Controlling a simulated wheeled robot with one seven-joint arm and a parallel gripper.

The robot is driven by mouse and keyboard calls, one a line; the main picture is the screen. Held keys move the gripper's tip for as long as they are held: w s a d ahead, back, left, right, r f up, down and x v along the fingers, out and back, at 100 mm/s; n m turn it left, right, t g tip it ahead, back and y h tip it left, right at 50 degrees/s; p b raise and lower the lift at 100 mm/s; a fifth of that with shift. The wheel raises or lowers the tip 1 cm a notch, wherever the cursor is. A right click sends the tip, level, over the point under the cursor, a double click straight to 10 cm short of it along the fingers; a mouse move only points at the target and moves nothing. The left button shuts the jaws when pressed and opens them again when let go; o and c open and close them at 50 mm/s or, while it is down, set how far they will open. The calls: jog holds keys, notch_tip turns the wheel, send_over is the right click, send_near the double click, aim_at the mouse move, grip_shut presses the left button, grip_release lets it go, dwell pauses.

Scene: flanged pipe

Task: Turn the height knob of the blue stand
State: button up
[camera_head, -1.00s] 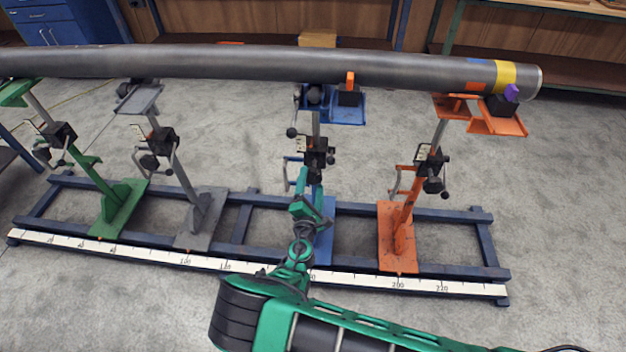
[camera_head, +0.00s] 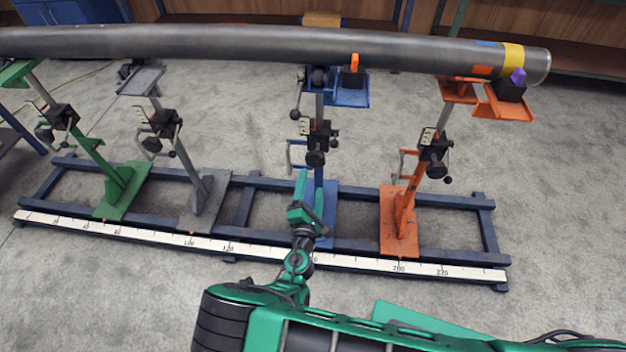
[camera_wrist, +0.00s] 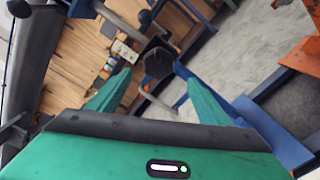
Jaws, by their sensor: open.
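The blue stand (camera_head: 330,215) stands on the rail frame under the pipe, with its blue top plate (camera_head: 345,95) near the pipe. Its dark height knob (camera_head: 316,158) is on the front of the black clamp block on the post. My gripper (camera_head: 311,177) is open in front of the post, just below the knob in the head view. In the wrist view, the faceted black knob (camera_wrist: 158,62) shows in the gap between the two green fingers of my gripper (camera_wrist: 160,77), beyond their tips. The fingers appear apart from it.
The long grey pipe (camera_head: 220,46) runs across above the stands. An orange stand (camera_head: 400,225) is on the right; grey (camera_head: 205,200) and green (camera_head: 122,190) stands are on the left. A white ruler (camera_head: 190,241) lies along the frame's front. Grey floor is clear in front.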

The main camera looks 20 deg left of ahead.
aim_at(315, 162)
jog(key=w+a+m, duration=0.1)
jog(key=w+m, duration=0.3)
jog(key=m, duration=0.3)
jog(key=w+a+m, duration=0.1)
jog(key=w+m, duration=0.3)
jog(key=m, duration=0.3)
jog(key=w+a+m, duration=0.1)
jog(key=w+m, duration=0.3)
jog(key=m, duration=0.3)
jog(key=shift+r, duration=0.15)
jog(key=shift+c, duration=0.2)
jog(key=c, duration=1)
